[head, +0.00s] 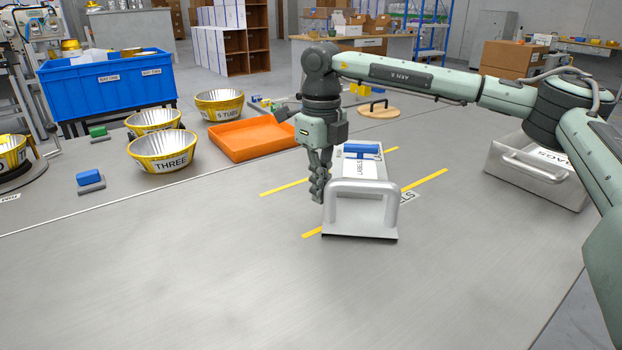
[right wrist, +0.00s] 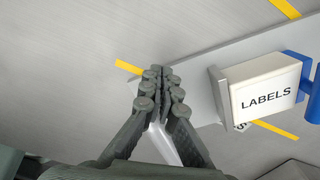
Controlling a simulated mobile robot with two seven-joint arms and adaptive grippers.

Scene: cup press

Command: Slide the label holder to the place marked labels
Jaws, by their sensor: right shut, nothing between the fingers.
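The label holder (head: 348,227) is a grey metal tray with an upright handle at its near end. My right gripper (head: 318,197) is shut and empty, pointing down close to the holder's left side; contact cannot be told. My left gripper is out of view.
A metal holder marked with bags lettering (head: 530,178) stands at the right. An orange tray (head: 252,139) and yellow-rimmed bowls (head: 163,151) stand at the left, with a blue crate (head: 108,85) behind. The near tabletop (head: 200,270) is clear.

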